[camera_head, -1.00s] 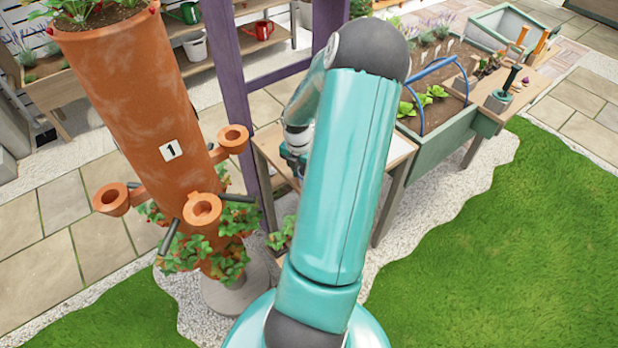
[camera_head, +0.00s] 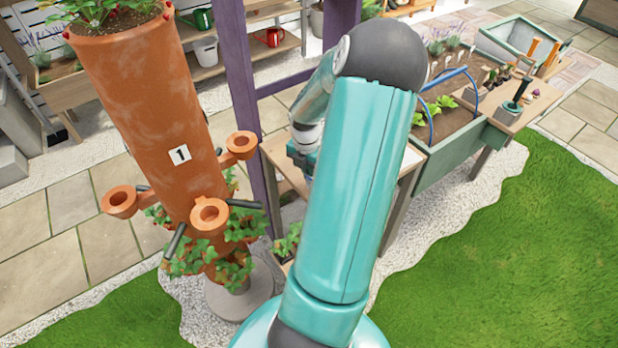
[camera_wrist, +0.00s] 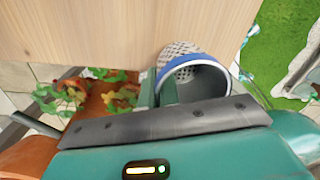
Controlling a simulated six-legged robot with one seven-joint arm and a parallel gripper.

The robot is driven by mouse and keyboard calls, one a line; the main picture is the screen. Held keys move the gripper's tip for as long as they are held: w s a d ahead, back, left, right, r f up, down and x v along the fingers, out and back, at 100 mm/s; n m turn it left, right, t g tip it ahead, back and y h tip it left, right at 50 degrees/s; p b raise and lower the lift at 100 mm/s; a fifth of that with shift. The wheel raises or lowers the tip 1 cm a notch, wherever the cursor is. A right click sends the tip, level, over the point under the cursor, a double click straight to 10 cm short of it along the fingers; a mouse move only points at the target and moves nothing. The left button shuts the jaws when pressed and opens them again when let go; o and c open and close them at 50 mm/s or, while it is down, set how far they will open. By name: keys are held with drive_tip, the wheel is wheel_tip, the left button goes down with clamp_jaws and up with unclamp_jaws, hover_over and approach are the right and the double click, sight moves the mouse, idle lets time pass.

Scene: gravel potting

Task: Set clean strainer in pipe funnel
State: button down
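The strainer (camera_wrist: 190,72), a perforated light-grey cup with a blue rim, is in the wrist view with its open mouth facing the camera. My gripper (camera_wrist: 158,85) has its two fingers close together over the left part of its rim, apparently pinching the wall. In the head view, my gripper (camera_head: 303,158) is partly hidden behind my arm, and the strainer does not show. A terracotta tower (camera_head: 150,100) marked 1 carries funnel-like orange cups, one at left (camera_head: 119,202), one in front (camera_head: 209,215) and one at right (camera_head: 241,146). I cannot tell which is the pipe funnel.
A wooden table (camera_head: 285,165) stands right of the tower; a wooden surface (camera_wrist: 110,30) fills the upper wrist view. A purple post (camera_head: 240,90) rises behind. A raised bed (camera_head: 455,130) with a blue hoop is at right. Open lawn (camera_head: 500,260) lies front right.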

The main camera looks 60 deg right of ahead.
drive_tip(key=s+a+r, duration=0.2)
drive_tip(key=a+r, duration=0.7)
drive_tip(key=a, duration=0.4)
drive_tip(key=shift+s+a, duration=0.15)
